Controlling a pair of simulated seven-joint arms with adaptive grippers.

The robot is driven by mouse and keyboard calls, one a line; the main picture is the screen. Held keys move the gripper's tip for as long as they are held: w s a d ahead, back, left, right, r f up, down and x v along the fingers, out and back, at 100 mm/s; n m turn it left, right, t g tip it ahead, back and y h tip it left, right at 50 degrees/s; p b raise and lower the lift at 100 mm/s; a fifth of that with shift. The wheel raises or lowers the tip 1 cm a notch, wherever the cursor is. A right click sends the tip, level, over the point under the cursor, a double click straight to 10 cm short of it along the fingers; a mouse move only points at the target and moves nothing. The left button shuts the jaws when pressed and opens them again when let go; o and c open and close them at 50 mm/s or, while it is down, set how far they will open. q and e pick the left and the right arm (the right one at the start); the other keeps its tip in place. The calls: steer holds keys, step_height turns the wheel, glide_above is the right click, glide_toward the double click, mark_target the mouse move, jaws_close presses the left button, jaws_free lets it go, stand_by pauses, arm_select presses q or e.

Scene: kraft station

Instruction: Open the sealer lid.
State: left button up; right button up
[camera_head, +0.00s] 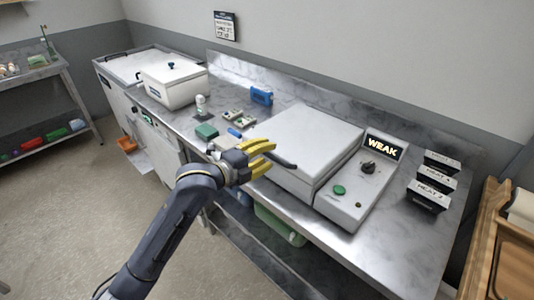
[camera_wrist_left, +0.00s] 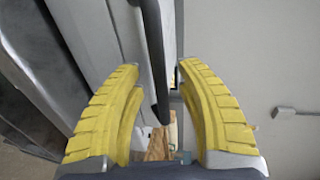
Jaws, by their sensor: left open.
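The sealer (camera_head: 312,140) is a pale grey box on the steel bench, with its lid lying flat and shut. A dark bar handle (camera_head: 284,162) sticks out at the lid's front left edge. My left gripper (camera_head: 269,156) has yellow fingers and is open at the handle. In the left wrist view the dark handle (camera_wrist_left: 154,55) runs between the two spread fingers (camera_wrist_left: 160,68), and neither finger appears to press on it. The sealer's side panel carries a green button (camera_head: 339,190), a black dial (camera_head: 368,168) and a display reading WEAK (camera_head: 382,147). My right gripper is not in view.
Black heat-labelled blocks (camera_head: 433,181) stand right of the sealer. Left of it are a blue box (camera_head: 261,96), a green block (camera_head: 206,131), small trays (camera_head: 238,118) and a white lidded container (camera_head: 174,86). A wall lies behind the bench; open floor lies in front.

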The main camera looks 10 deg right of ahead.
arm_select(q)
steer(key=shift+w+d+f, duration=0.1)
steer(key=shift+w+d, duration=0.1)
steer(key=shift+d, duration=0.1)
jaws_close()
stand_by(0.5)
